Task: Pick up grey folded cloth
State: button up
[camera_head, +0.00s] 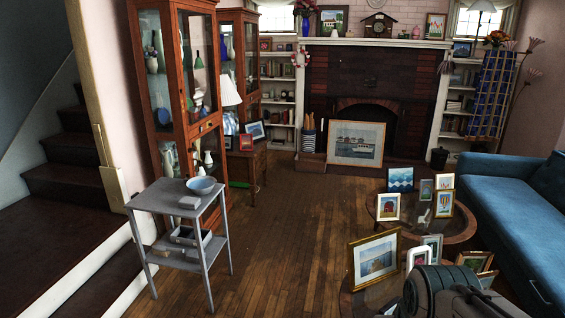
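A small grey folded cloth (190,202) appears to lie on the top of a grey side table (150,200), near its front edge. It sits just in front of a blue-grey bowl (201,185). It is small in view, so its folds cannot be made out. Part of my arm shows at the bottom right edge, far from the side table. My gripper's fingers are not visible.
The side table's lower shelf holds a grey tray-like item (184,237). A glass-front wooden cabinet (166,80) stands just behind the table, with stairs (70,183) at left. Round tables with picture frames (376,257) and a blue sofa (510,210) stand at right. Wooden floor (285,235) between is clear.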

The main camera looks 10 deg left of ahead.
aim_at(186, 202)
jog(key=u, duration=0.3)
jog(key=i, duration=1.6)
jog(key=u, duration=0.65)
jog(key=i, duration=2)
jog(key=u, duration=0.2)
